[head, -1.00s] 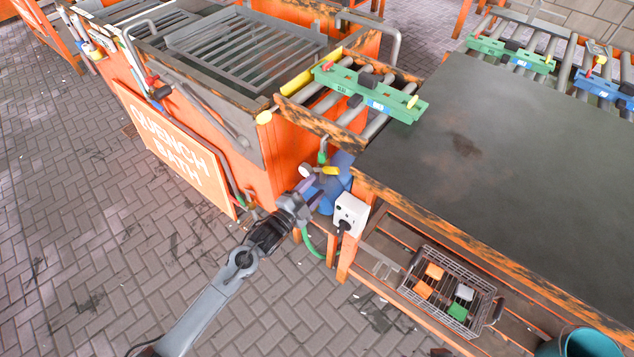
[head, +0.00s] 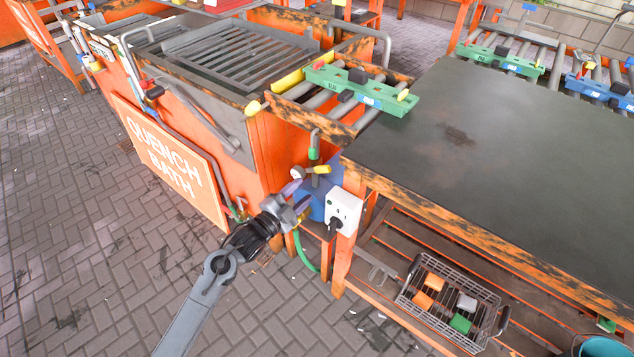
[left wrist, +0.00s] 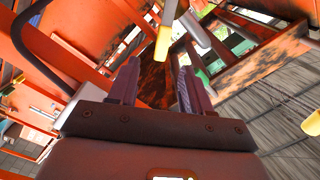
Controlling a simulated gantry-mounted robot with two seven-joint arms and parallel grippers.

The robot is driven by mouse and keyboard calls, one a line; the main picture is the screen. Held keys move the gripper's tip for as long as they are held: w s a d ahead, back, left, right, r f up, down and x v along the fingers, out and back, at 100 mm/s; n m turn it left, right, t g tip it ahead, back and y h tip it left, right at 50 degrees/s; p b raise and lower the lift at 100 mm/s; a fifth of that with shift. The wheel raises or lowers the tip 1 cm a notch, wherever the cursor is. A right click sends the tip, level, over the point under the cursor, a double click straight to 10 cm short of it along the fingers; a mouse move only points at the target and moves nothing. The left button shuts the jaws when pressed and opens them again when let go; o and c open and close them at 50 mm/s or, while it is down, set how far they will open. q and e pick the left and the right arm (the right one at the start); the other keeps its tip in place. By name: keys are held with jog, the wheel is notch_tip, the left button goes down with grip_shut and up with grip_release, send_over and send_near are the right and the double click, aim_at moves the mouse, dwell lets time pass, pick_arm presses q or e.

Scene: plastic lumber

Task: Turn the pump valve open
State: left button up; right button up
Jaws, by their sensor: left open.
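The pump valve's yellow handle (head: 321,169) sticks out beside a round white gauge, above a blue pump body (head: 317,207), between the quench bath and the workbench. In the left wrist view a yellow bar (left wrist: 163,42), apparently this handle, shows beyond the fingertips, near the middle. My left gripper (head: 298,194) is just below and left of the handle in the head view. Its two fingers (left wrist: 159,72) are apart, with nothing held between them. I cannot tell whether a finger touches the valve. My right gripper is in no view.
The orange quench bath (head: 280,150) stands left of the pump. A white socket box (head: 344,208) is on the workbench leg (head: 344,255), close right of my gripper. A green hose (head: 303,252) hangs below. A wire basket (head: 408,293) with blocks sits on the lower shelf.

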aim_at(320, 171)
pick_arm(q)
jog(key=b+x, duration=0.4)
jog(key=x, duration=0.4)
jog(key=shift+w, duration=0.1)
jog(key=shift+w+d+r+b, duration=0.2)
jog(key=shift+w+b, duration=0.15)
jog(key=shift+w, duration=0.3)
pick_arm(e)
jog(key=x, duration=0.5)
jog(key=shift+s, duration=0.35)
pick_arm(q)
jog(key=shift+s, duration=0.1)
jog(key=shift+c, duration=0.8)
grip_shut()
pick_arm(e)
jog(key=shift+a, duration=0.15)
